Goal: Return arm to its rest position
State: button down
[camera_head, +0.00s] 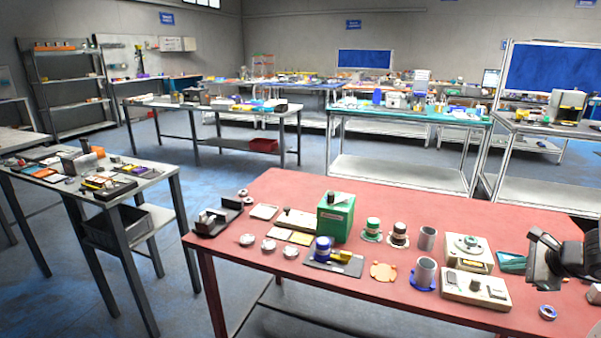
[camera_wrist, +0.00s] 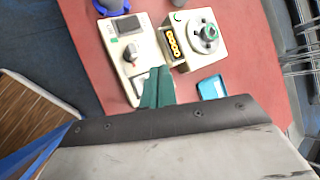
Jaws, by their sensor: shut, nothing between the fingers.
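My gripper (camera_wrist: 158,82) shows in the wrist view as two dark green fingers pressed together, with nothing between them. The fingers are over the red table (camera_head: 290,205), in front of a pale control box with a knob (camera_wrist: 132,62). In the head view, my dark wrist and arm reach in from the right edge, above the right end of the table. A teal shape shows there just left of the wrist; I cannot tell whether it is my fingers or a tray.
A pale round-topped device (camera_head: 467,252) and the control box (camera_head: 475,290) stand close to my arm. A light blue tray (camera_wrist: 211,88) lies beside them. Grey cups (camera_head: 426,273), a green box (camera_head: 335,216) and small parts spread leftward. Blue floor lies beyond the table.

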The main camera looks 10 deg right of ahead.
jog(key=s+a+r+n+g, duration=0.2)
jog(key=s+a+r+n, duration=0.3)
jog(key=a+n, duration=0.3)
jog(key=s+a+r+n+g+h, duration=0.1)
jog(key=s+a+r+n+g, duration=0.2)
jog(key=a, duration=1.2)
jog(key=s+a+r+n+g+h, duration=0.1)
jog(key=s+a+r+n+g, duration=0.1)
jog(key=s+a+r+n, duration=0.7)
jog(key=s+a+n, duration=0.1)
jog(key=a+n, duration=0.1)
jog(key=n, duration=0.2)
jog(key=shift+s+a+n+g, duration=0.2)
jog(key=shift+n+g, duration=0.1)
jog(key=shift+n, duration=0.1)
